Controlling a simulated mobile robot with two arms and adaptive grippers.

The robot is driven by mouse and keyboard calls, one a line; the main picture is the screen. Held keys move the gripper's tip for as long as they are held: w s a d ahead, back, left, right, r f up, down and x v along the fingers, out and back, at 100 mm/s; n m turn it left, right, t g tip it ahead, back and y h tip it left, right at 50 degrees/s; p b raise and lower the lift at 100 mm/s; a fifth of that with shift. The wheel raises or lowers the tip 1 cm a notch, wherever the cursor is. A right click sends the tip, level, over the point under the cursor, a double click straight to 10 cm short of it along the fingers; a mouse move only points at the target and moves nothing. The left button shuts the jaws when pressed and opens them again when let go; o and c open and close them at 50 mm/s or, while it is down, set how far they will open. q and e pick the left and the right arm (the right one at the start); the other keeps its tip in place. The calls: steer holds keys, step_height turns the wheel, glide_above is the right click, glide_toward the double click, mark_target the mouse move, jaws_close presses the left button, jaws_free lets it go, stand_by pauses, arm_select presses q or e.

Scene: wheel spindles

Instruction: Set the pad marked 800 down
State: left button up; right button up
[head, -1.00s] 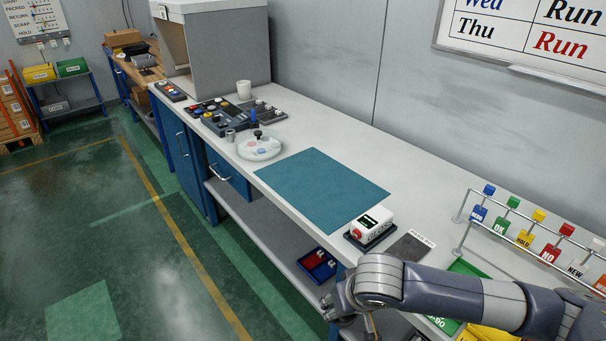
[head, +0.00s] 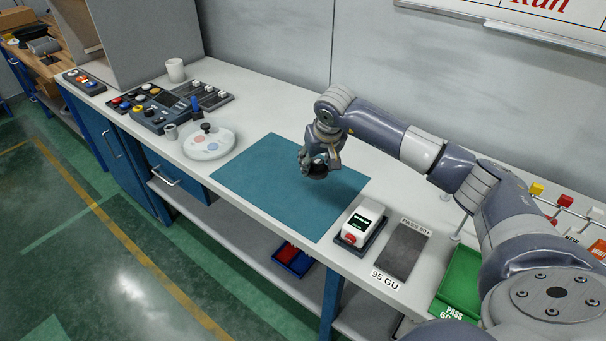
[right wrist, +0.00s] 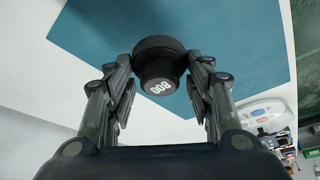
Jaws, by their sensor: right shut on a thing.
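The pad marked 800 (right wrist: 158,72) is a black round knob-like piece with white digits, which appear upside down in the right wrist view. My right gripper (head: 316,163) is shut on it, with a finger on each side. In the head view the pad (head: 317,173) shows as a dark disc under the fingers, over the teal mat (head: 250,182). I cannot tell exactly how far it is above the mat. The mat also fills much of the right wrist view (right wrist: 225,30). My left gripper is not in view.
The mat is otherwise bare. A white meter (head: 361,226) and a grey plate (head: 402,250) labelled PASS stand right of it. A round white dish (head: 209,145) with coloured spots is to its left. A green tray (head: 461,280) is at the right.

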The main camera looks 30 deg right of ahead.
mark_target(319, 169)
steer(key=shift+s+f+p, duration=0.15)
steer(key=shift+f, duration=0.4)
steer(key=shift+s+f+p, duration=0.15)
steer(key=shift+f, duration=0.8)
step_height(319, 169, down, 3)
steer(key=shift+w+f+p, duration=0.1)
steer(key=shift+w+p, duration=0.05)
steer(key=shift+p, duration=0.45)
steer(key=shift+f, duration=0.25)
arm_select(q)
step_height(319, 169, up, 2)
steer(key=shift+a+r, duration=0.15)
arm_select(e)
steer(key=shift+f, duration=0.1)
steer(key=o, duration=0.6)
steer(key=shift+f, duration=0.1)
steer(key=o, duration=0.4)
steer(key=shift+o, duration=0.2)
